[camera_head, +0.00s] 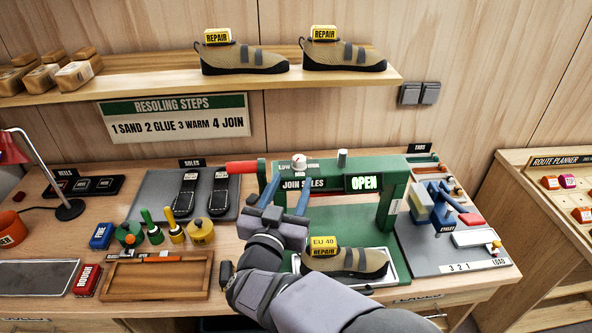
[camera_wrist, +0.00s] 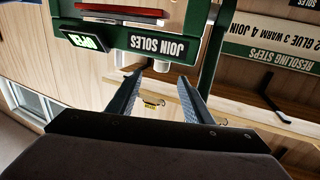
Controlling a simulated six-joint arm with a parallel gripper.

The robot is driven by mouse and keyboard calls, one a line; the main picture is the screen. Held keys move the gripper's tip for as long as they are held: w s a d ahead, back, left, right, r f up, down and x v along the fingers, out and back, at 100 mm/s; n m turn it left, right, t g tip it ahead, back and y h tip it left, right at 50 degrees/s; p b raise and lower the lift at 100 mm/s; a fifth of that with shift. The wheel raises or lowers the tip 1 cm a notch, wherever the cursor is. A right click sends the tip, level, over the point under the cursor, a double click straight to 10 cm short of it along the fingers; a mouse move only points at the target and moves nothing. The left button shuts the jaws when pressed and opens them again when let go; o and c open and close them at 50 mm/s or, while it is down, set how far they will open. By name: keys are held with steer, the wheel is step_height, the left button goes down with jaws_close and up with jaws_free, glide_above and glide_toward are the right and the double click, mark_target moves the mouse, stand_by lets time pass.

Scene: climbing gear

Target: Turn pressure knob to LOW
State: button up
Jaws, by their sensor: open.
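The pressure knob (camera_head: 299,161) is a small white dial with a red mark, on top of the green press beam (camera_head: 330,167). A word that looks like "LOW" is printed to its left; other marks are too small to read. My gripper (camera_head: 288,184) is open, its two blue-grey fingers pointing up in front of the beam, just below the knob. In the upside-down wrist view, a white part that appears to be the knob (camera_wrist: 160,66) shows near and between the open fingertips (camera_wrist: 163,76). I cannot tell whether they touch it.
The press carries "JOIN SOLES" and a lit "OPEN" sign (camera_head: 365,183). A red lever handle (camera_head: 241,167) sticks out left. A grey pin (camera_head: 342,158) stands right of the knob. A shoe (camera_head: 345,261) tagged "REPAIR" lies under the beam. Soles (camera_head: 220,192) lie left.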

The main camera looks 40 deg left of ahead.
mark_target(297, 163)
steer(key=shift+p+x, duration=1.65)
steer(key=shift+x, duration=1.9)
steer(key=shift+s+a, duration=0.1)
steer(key=shift+a, duration=0.05)
steer(key=c, duration=1.1)
steer(key=shift+o, duration=0.2)
steer(key=shift+a, duration=0.1)
